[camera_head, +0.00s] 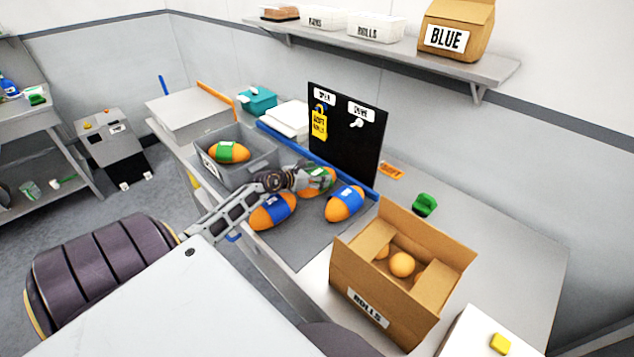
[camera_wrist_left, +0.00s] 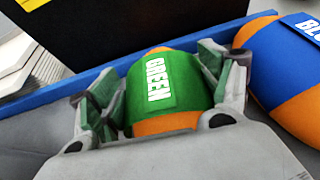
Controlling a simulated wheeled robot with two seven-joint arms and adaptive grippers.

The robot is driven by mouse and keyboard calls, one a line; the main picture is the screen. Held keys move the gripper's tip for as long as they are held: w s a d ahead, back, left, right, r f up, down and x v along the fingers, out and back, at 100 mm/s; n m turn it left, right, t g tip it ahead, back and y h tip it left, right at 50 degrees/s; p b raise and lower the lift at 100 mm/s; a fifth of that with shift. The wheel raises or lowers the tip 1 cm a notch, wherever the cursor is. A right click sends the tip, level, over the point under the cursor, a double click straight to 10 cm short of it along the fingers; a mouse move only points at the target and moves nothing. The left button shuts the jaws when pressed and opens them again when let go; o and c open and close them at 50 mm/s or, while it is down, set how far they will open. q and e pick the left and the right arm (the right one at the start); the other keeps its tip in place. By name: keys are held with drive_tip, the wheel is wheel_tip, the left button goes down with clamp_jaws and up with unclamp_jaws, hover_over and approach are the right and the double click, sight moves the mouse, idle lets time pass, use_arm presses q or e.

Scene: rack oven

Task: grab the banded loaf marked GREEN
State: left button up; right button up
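The orange loaf with a green band marked GREEN (camera_wrist_left: 158,85) lies between the two fingers of my left gripper (camera_wrist_left: 160,90) in the left wrist view. The fingers are spread wide, one on each side of the band and very close to it; firm contact is not clear. In the head view my left gripper (camera_head: 305,180) partly hides this loaf (camera_head: 320,176) on the dark mat (camera_head: 300,246). A blue-banded loaf (camera_head: 346,202) lies to its right, and another (camera_head: 273,211) lies in front. My right gripper is not in view.
A grey bin (camera_head: 245,177) holds another green-banded loaf (camera_head: 229,152). A blue rail (camera_head: 365,186) and a black board (camera_head: 345,133) stand behind the mat. An open ROLLS carton (camera_head: 367,306) stands at the right. The counter behind the carton is mostly clear.

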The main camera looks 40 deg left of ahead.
sight(317, 173)
use_arm(q)
drive_tip(key=c, duration=0.6)
drive_tip(key=shift+r, duration=0.2)
drive_tip(key=shift+c, duration=0.2)
wheel_tip(317, 173, up, 18)
drive_tip(key=shift+b, duration=0.45)
drive_tip(key=shift+f, duration=0.15)
